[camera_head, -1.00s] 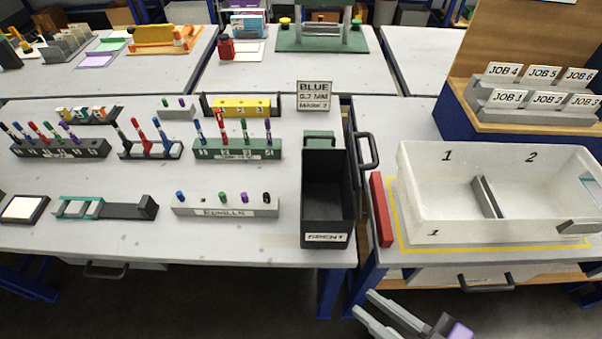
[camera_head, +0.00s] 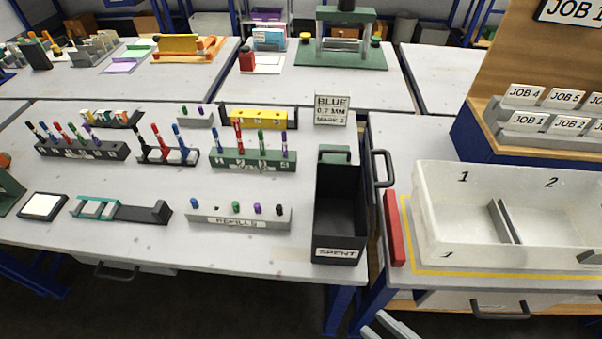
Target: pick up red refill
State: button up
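The grey refill rack labelled REFILLS (camera_head: 238,222) stands near the front of the left table. It shows a blue top (camera_head: 194,203), a green top (camera_head: 236,207), a purple top (camera_head: 257,208) and a black top (camera_head: 280,210). I see no red top there; the place between blue and green looks empty. A red pen-like piece (camera_head: 238,134) stands in the green rack (camera_head: 230,161) behind, higher than its neighbours. My gripper (camera_head: 385,329) shows only its fingertips at the bottom edge, apart and empty, in front of the tables.
A black SPENT bin (camera_head: 337,254) stands right of the refill rack. A white two-part tray (camera_head: 450,246) and a red bar (camera_head: 393,228) are on the right table. A stand with red, blue and dark pens (camera_head: 167,157) is behind. Bare table lies around the refill rack.

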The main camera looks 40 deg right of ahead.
aim_at(236, 122)
jog(key=j+z, duration=0.1)
jog(key=z, duration=0.55)
jog(key=i+j+z, duration=0.15)
jog(key=j+z, duration=0.65)
jog(key=j, duration=0.2)
jog(key=j+z, duration=0.35)
jog(key=j, duration=0.7)
jog(key=k+j+z, duration=0.1)
jog(key=j, duration=0.45)
jog(key=k+j, duration=0.1)
jog(key=j, duration=0.4)
jog(key=k+j+z, duration=0.1)
jog(key=j, duration=0.45)
jog(key=k+j, duration=0.1)
jog(key=j, duration=0.4)
jog(key=j+z, duration=0.1)
jog(key=j, duration=0.4)
jog(key=k, duration=0.05)
